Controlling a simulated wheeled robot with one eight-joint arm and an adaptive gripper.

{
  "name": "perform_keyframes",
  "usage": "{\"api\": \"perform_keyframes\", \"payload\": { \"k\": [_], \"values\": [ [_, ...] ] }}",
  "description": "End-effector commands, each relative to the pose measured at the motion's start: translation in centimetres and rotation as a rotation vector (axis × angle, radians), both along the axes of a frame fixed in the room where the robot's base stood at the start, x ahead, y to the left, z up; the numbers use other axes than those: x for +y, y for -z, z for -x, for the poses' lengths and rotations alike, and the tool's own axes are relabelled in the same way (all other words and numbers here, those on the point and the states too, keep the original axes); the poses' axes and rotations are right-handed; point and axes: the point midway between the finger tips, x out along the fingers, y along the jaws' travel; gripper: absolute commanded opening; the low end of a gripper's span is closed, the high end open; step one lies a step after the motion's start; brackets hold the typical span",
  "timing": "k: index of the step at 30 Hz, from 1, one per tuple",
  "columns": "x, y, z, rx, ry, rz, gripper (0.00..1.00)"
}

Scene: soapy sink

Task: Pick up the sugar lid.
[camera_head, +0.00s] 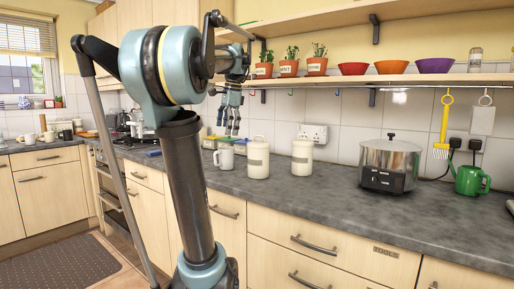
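Two cream lidded canisters stand on the grey worktop right of my gripper: a nearer one (258,160) and one further right (302,158). The nearer canister's lid (258,139) and the right canister's lid (302,139) both sit in place. Their labels are too small to read, so I cannot tell which is the sugar lid. My gripper (231,131) points down above the worktop, left of the nearer canister and apart from it. Its fingers look spread, with nothing between them.
A white mug (225,157) stands left of the canisters. A steel cooker (390,162) and a green watering can (470,180) are further right. A lower shelf (400,79) with plant pots and bowls runs above. The worktop (335,189) has free room before the cooker.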

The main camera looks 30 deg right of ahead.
Motion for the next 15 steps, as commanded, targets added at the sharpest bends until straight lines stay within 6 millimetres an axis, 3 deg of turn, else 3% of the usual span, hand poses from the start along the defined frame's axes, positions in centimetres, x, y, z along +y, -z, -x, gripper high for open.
{"api": "perform_keyframes", "payload": {
  "k": [1, 9, 15],
  "values": [
    [-2.3, -1.6, -0.5, 0.004, 0.088, -0.019, 0.97],
    [-12.5, -8.2, -1.0, 0.030, 0.533, -0.128, 0.97],
    [-17.6, -10.8, -0.2, 0.044, 0.757, -0.188, 0.97]
  ]
}}
